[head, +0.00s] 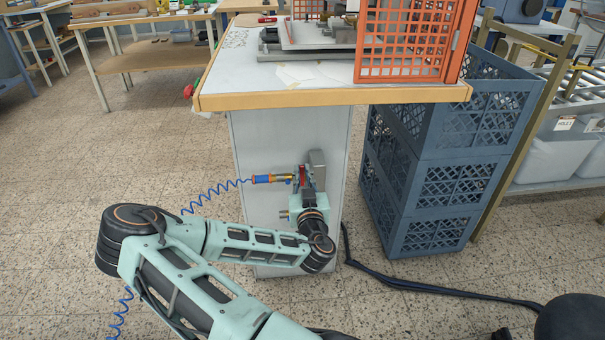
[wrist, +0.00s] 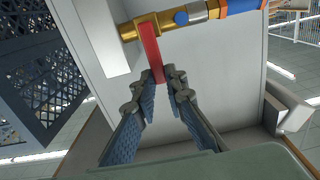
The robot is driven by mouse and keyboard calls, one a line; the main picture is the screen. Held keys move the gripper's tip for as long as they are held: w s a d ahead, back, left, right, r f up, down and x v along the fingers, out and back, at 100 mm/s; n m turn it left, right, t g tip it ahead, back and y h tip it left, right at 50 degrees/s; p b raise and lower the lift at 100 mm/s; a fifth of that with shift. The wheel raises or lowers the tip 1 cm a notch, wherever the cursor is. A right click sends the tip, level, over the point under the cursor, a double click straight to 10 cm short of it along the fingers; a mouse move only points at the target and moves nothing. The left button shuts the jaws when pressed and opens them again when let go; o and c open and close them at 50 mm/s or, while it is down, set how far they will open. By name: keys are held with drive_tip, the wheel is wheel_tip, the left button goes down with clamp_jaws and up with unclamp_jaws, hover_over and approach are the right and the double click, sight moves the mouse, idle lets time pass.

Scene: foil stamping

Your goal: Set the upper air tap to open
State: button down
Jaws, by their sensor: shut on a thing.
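The upper air tap is on the side of the white cabinet, its brass body (wrist: 150,24) running across the top of the wrist view. Its flat red lever (wrist: 152,50) stands roughly crosswise to the brass body. In the head view the red lever (head: 302,172) is partly hidden by my gripper. My gripper (wrist: 168,76) is shut on the lever's free end, one finger on each side. In the head view my gripper (head: 307,188) is right at the cabinet. A small brass piece (head: 284,214) shows lower down, beside my wrist; I cannot tell whether it is another tap.
A blue and orange hose fitting (head: 262,179) with a coiled blue hose (head: 214,192) leads left from the tap. A grey box (head: 317,166) sits just right of it. The worktop (head: 300,100) overhangs above. Blue crates (head: 440,185) stand at right; floor at left is clear.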

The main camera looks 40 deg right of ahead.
drive_tip(key=shift+a+n, duration=0.1)
drive_tip(key=shift+n, duration=0.2)
drive_tip(key=w+a+f+n+b, duration=0.1)
drive_tip(key=w+a+f+n, duration=0.1)
drive_tip(key=n, duration=1.1)
drive_tip(key=shift+w+a+f, duration=0.4)
drive_tip(key=shift+a+f, duration=0.4)
drive_tip(key=shift+a, duration=0.4)
drive_tip(key=c, duration=2)
unclamp_jaws()
drive_tip(key=shift+o, duration=0.2)
drive_tip(key=shift+s, duration=0.1)
drive_tip(key=v, duration=0.7)
